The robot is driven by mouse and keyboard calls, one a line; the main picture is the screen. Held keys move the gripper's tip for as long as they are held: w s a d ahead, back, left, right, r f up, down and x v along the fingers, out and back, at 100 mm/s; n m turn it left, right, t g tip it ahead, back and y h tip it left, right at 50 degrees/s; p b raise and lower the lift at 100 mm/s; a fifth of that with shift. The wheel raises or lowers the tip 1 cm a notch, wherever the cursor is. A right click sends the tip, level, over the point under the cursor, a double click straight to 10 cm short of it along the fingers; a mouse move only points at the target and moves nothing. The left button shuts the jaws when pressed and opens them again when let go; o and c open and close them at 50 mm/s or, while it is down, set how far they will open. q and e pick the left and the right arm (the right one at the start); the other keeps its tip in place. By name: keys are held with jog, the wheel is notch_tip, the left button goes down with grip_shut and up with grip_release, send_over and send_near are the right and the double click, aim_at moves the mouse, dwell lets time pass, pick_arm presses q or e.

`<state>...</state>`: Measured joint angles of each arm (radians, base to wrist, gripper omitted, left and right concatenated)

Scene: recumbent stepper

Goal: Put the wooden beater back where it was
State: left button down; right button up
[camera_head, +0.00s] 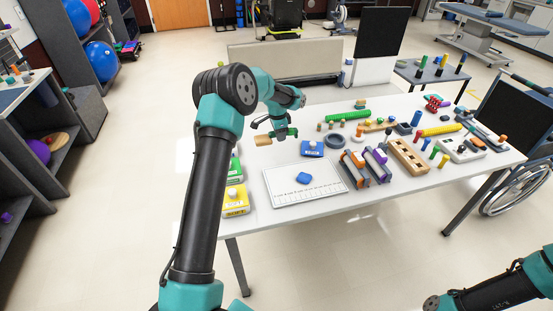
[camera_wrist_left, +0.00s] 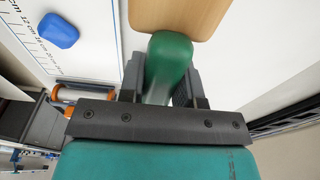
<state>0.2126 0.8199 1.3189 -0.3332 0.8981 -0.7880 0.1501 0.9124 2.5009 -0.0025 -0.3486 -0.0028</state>
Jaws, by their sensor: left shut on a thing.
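The wooden beater has a pale wooden head (camera_wrist_left: 178,15) and a green handle (camera_wrist_left: 166,62) in the left wrist view. My left gripper (camera_wrist_left: 160,85) is shut on the green handle, one finger on each side. In the head view the beater's wooden head (camera_head: 262,140) shows at the back left of the white table, just left of my left gripper (camera_head: 280,133). The handle is mostly hidden there by the gripper. I cannot tell whether the beater touches the table. Part of my right arm shows at the lower right of the head view, but its gripper is out of frame.
A white ruled board (camera_head: 285,196) with a blue piece (camera_head: 304,177) lies near the table's front. A blue box (camera_head: 311,149), a dark ring (camera_head: 334,141) and a green roller (camera_head: 348,115) stand right of my gripper. Yellow (camera_head: 236,203) and green boxes line the left edge.

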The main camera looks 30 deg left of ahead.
pick_arm(q)
jog(key=shift+f, duration=0.1)
send_over(280, 157)
jog(key=shift+s+f, duration=0.15)
jog(key=shift+f, duration=2.85)
jog(key=shift+f, duration=0.1)
jog(key=shift+f, duration=1.8)
jog(key=shift+f, duration=0.2)
jog(key=c, duration=0.8)
grip_release()
jog(key=shift+r, duration=0.15)
